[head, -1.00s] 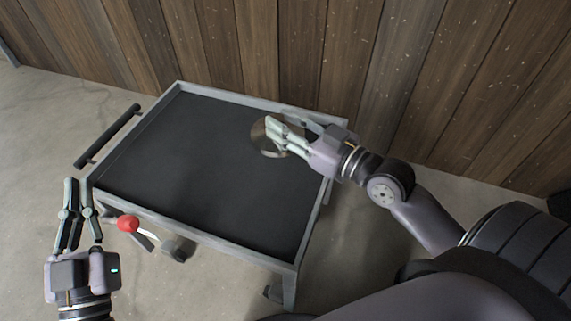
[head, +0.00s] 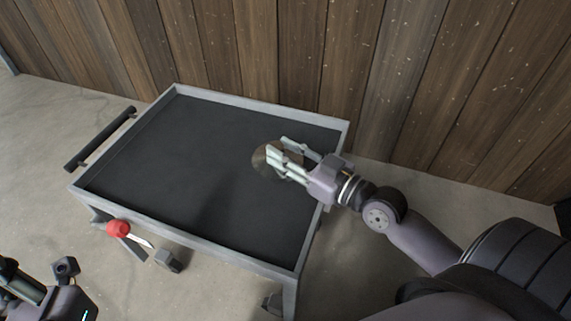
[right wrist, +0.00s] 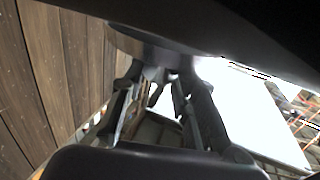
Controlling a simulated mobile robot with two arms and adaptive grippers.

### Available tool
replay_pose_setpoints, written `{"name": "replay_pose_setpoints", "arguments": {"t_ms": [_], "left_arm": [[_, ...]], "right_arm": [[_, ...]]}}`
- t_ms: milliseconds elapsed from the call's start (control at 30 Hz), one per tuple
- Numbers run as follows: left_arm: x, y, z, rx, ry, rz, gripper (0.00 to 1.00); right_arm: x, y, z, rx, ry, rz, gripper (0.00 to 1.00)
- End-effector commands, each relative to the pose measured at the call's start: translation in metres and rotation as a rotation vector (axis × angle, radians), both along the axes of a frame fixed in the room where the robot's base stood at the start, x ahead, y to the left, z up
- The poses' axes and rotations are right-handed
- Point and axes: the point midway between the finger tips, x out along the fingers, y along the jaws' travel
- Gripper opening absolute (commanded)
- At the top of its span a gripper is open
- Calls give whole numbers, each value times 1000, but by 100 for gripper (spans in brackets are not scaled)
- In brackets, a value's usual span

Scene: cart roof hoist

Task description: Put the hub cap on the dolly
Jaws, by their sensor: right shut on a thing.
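The hub cap (head: 262,163) is a round, shiny, brownish-grey disc over the right part of the dolly's dark bed. My right gripper (head: 278,157) is shut on its edge. In the right wrist view the hub cap's curved underside or rim (right wrist: 150,45) shows at the fingertips. I cannot tell whether the disc touches the bed or hangs just above it. The dolly (head: 150,222) is a low cart with a grey raised rim and a black flat bed. My left gripper (head: 22,285) is at the lower left corner, partly cut off, its fingers unclear.
The dolly's bed is otherwise bare. A black push handle (head: 100,140) sticks out at its left end. A red knob (head: 118,228) on a lever is at the front left, beside a caster (head: 168,260). A wooden plank wall (head: 300,50) stands close behind.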

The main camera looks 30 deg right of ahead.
Motion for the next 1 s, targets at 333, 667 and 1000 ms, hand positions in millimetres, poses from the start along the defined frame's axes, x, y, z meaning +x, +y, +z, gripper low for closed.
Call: {"name": "replay_pose_setpoints", "arguments": {"t_ms": [333, 667, 1000], "left_arm": [[-9, 2, -18, -16, -46, -2, 0], [-9, 2, -20, -15, -46, -3, 0], [-9, 2, -24, -14, -45, -3, 0]], "right_arm": [[0, 0, -35, 0, -1, 0, 0], [0, 0, -39, 0, 1, 0, 0], [0, 0, -47, -2, 2, 0, 0]]}}
